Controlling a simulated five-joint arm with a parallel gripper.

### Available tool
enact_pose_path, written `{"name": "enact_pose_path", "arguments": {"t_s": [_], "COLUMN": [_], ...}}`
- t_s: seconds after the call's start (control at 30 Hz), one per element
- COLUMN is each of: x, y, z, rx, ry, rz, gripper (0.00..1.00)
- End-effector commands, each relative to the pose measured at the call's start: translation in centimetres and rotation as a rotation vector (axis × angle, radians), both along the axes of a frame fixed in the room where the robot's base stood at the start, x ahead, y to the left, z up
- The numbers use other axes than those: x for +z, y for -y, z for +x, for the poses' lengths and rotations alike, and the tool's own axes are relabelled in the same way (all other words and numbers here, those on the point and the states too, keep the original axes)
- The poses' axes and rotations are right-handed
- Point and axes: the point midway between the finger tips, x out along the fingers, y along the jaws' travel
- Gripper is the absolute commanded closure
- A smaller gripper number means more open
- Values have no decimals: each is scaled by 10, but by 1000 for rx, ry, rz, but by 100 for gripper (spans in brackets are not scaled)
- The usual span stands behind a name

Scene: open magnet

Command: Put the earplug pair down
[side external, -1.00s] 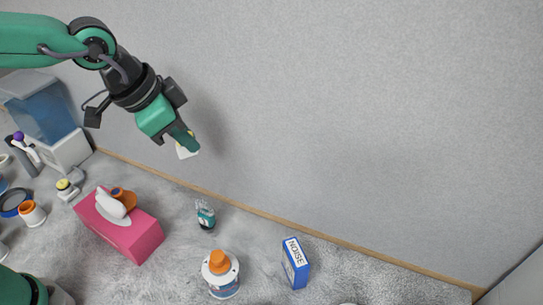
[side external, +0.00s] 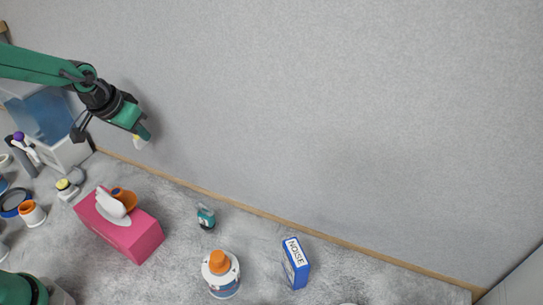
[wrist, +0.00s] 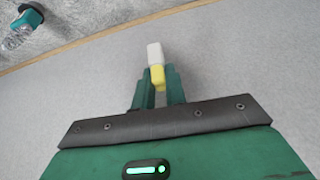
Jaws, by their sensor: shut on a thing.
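The earplug pair (side external: 139,142) is a small white and yellow piece at the tip of my gripper (side external: 144,132) in the side external view, held in the air in front of the grey wall. In the wrist view the earplug pair (wrist: 155,56) shows a white end beyond the fingertips and a yellow part between them. My gripper (wrist: 158,88) is shut on the yellow part. The white end is free and touches nothing that I can see.
Below stand a pink tissue box (side external: 134,239), a small teal item (side external: 206,218), a white tub with orange cap (side external: 221,279) and a blue-and-white NOISE box (side external: 295,264). A bluish clear bin (side external: 48,115) stands at the left. Grey surface between them is bare.

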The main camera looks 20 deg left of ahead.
Motion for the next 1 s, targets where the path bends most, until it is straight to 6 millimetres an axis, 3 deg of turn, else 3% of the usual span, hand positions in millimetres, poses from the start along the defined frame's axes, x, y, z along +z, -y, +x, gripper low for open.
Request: {"name": "enact_pose_path", "arguments": {"t_s": [0.3, 0.53, 0.73, 1.0], "x": [-33, -52, -62, -64], "y": [-82, -132, -155, -162], "z": [-15, -35, -48, -52], "rx": [233, 383, 459, 481], "ry": [-2, 1, 3, 6], "rz": [-14, -22, -28, -29], "gripper": [100, 100, 100, 100]}}
